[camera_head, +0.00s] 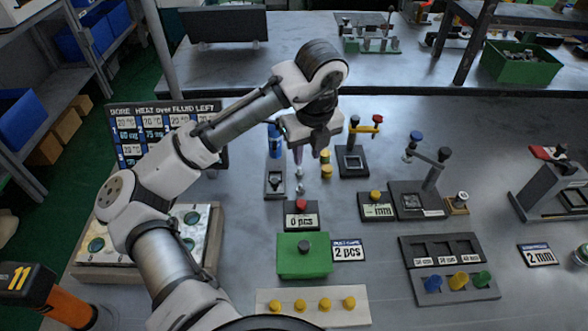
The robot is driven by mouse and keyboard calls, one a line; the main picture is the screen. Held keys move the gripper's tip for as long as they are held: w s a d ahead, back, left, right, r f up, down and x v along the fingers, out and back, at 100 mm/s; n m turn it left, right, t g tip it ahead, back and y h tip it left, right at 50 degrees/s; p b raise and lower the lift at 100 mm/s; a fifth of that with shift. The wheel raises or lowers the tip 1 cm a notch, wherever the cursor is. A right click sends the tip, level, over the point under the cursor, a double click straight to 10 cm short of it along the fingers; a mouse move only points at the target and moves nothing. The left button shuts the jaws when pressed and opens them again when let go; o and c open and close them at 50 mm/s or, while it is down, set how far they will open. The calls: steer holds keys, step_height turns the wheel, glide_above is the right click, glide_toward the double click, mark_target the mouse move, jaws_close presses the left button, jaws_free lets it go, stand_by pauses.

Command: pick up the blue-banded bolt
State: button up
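I cannot make out a blue band on any bolt. A blue cylinder (275,142) stands on a grey fixture just left of my gripper.
A green block (290,265) with a dark knob and a red-button box (301,223) stand in front of my gripper. A pale strip (263,312) holds several yellow knobs. Lever fixtures (352,161) stand to the right. A dark sign board (125,106) stands left, partly behind my arm.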

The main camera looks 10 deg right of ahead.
glide_above(301, 185)
steer(key=f, duration=0.8)
steer(key=shift+s+d+f, duration=0.1)
steer(key=shift+s+d, duration=0.05)
steer(key=shift+s, duration=0.25)
steer(key=shift+w+a+f+p, duration=0.15)
steer(key=shift+f+p, duration=0.35)
steer(key=shift+f, duration=0.85)
steer(key=shift+w+a+f+p, duration=0.15)
steer(key=shift+f+p, duration=0.3)
steer(key=shift+f, duration=0.9)
steer(key=shift+d, duration=0.1)
jaws_close()
